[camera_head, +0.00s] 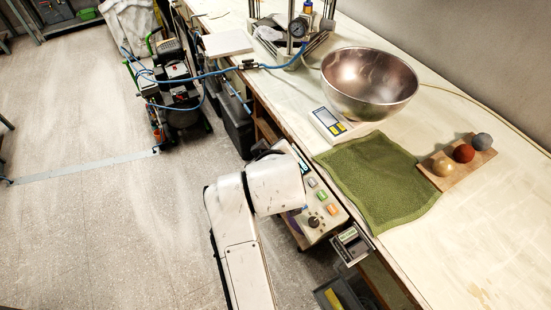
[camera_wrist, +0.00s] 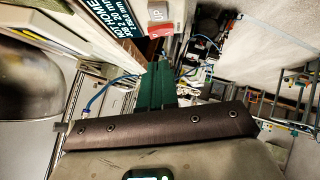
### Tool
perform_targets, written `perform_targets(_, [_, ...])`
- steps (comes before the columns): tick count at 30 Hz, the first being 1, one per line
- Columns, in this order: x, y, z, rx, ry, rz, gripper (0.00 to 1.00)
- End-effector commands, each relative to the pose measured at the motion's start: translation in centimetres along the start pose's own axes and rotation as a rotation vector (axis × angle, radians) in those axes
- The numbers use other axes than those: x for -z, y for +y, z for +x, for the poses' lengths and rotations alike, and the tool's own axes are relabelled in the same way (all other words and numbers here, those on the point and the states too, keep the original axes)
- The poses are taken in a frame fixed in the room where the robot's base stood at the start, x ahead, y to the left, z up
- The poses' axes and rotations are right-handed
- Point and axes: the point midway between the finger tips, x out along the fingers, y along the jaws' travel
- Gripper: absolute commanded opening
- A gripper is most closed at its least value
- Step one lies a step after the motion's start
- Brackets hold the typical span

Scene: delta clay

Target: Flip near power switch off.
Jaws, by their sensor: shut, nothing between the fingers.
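I cannot single out the near power switch with certainty. A pale control box (camera_head: 318,212) with coloured buttons and a black knob sits at the bench's front edge in the head view, partly hidden by my white arm. A small grey box (camera_head: 351,245) with a greenish label is fixed to the edge just right of it. A red and grey block with a white marking (camera_wrist: 160,20) shows at the top of the wrist view. My gripper (camera_wrist: 158,68) shows there as green fingers close together, shut and empty. The arm hides it in the head view.
On the bench (camera_head: 480,240) are a green cloth (camera_head: 380,180), a steel bowl (camera_head: 368,82), a small scale (camera_head: 330,122) and a wooden board with three balls (camera_head: 465,170). A machine with blue hose (camera_head: 175,95) stands on the floor. Floor at left is mostly clear.

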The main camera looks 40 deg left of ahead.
Motion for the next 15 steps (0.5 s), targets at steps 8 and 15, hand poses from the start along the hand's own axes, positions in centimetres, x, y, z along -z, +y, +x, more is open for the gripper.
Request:
perform_targets(8, [-2.3, 0.0, 1.9, 0.0, -0.004, 0.001, 0.0])
perform_targets(15, [-2.5, 0.0, 2.1, 0.0, -0.003, 0.001, 0.0])
